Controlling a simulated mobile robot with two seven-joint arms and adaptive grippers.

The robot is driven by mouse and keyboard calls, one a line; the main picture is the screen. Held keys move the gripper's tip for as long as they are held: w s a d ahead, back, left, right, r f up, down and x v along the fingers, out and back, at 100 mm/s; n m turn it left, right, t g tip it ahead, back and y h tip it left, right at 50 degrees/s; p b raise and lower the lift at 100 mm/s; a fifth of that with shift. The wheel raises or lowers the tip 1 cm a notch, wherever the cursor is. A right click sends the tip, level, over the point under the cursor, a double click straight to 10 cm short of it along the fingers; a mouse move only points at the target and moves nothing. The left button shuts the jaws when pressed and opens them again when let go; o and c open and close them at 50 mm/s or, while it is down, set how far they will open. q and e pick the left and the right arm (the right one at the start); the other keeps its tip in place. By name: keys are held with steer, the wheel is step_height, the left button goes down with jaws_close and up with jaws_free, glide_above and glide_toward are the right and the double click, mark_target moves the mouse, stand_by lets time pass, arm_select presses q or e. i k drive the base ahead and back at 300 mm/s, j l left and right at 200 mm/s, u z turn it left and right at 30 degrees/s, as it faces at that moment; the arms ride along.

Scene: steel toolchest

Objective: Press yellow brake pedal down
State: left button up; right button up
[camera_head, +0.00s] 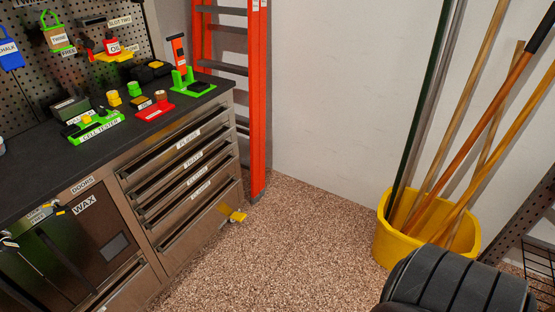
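The yellow brake pedal (238,216) sticks out low at the near right bottom corner of the steel toolchest (165,245), just above the speckled floor. It is small in the head view, and I cannot tell how far down it sits. Nothing is seen touching it. Neither of my grippers can be made out in this view.
An orange ladder (258,120) leans by the chest's right end. A yellow bucket (384,243) with several long poles stands at the right. A black ribbed object (455,283) fills the bottom right. The floor (300,240) between chest and bucket is clear. Tools lie on the dark worktop (40,170).

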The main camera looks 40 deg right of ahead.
mark_target(238, 217)
steer(key=z, duration=1.1)
steer(key=i+l, duration=0.4)
steer(key=i, duration=0.15)
steer(key=i+l, duration=0.35)
steer(key=i, duration=0.15)
